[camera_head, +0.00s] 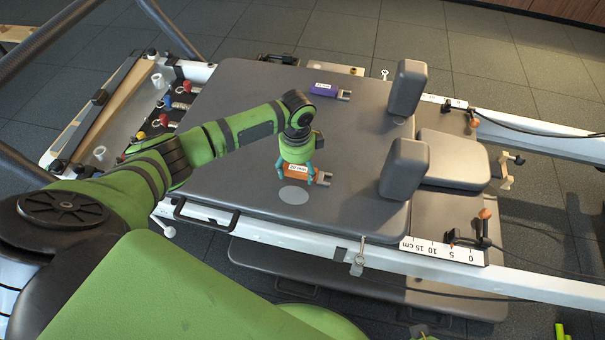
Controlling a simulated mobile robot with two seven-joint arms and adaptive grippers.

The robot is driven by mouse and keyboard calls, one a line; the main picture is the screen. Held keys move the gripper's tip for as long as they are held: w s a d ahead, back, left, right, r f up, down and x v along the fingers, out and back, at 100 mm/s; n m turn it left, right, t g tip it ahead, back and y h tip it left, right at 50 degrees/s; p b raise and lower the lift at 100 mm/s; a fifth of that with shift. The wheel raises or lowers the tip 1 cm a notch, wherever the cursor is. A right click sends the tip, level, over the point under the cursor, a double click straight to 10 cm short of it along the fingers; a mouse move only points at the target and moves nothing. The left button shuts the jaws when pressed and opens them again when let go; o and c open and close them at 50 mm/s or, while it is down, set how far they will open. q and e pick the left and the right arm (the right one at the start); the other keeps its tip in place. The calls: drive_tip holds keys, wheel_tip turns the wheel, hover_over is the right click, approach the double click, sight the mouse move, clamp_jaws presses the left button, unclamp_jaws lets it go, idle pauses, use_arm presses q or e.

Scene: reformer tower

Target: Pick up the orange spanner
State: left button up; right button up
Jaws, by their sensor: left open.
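The orange spanner (298,170) lies on the grey padded carriage (235,100) of the reformer. It has a white label on its handle and a grey jaw end pointing right. My left gripper (294,175) points down over the spanner, with its teal fingers apart on either side of the handle. The gripper hides part of the handle. I cannot tell whether the fingers touch it. My right gripper is not in view.
A purple spanner (325,90) lies farther back on the carriage. Two upright grey shoulder pads (404,168) stand to the right. A pale oval mark (293,195) is just in front of the orange spanner. The carriage's left part is clear.

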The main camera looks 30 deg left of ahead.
use_arm(q)
drive_tip(key=shift+f, duration=0.5)
clamp_jaws()
